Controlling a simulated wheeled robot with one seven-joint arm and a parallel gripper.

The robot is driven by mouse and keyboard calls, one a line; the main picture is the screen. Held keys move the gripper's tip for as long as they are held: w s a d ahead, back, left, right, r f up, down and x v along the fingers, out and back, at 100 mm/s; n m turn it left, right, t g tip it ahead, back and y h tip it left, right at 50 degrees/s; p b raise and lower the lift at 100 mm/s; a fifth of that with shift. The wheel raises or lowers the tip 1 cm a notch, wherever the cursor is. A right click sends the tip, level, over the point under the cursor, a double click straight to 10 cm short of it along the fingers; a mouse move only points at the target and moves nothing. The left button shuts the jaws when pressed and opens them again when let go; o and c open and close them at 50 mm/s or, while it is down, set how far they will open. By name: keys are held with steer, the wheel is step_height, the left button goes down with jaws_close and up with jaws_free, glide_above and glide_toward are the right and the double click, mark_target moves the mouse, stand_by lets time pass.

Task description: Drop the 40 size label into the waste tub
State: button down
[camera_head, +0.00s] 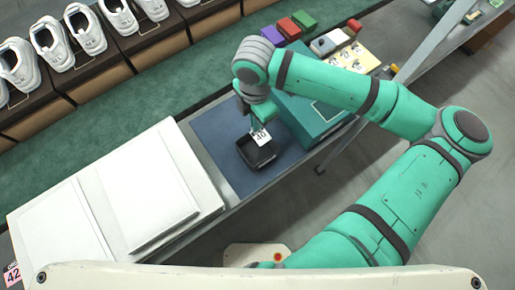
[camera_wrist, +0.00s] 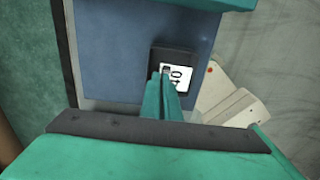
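The 40 size label (camera_head: 261,137) is a small white card with a black "40". My gripper (camera_head: 258,124) is shut on its upper edge and holds it over the waste tub (camera_head: 247,153), a small black open tub on the blue mat. In the wrist view the label (camera_wrist: 178,77) shows at the fingertips of my gripper (camera_wrist: 165,76), in front of the dark waste tub (camera_wrist: 160,54). The label covers part of the tub's opening. I cannot tell exactly how far above the tub floor its lower edge is.
White flat boxes (camera_head: 148,195) lie to the left. White shoes (camera_head: 86,30) stand on boxes at the back. Coloured blocks (camera_head: 288,29) and a yellow label card (camera_head: 353,58) lie further along.

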steer(key=c, duration=1.9)
jaws_free()
steer(key=shift+c, duration=0.2)
step_height(320, 180, up, 11)
steer(key=shift+f, duration=0.15)
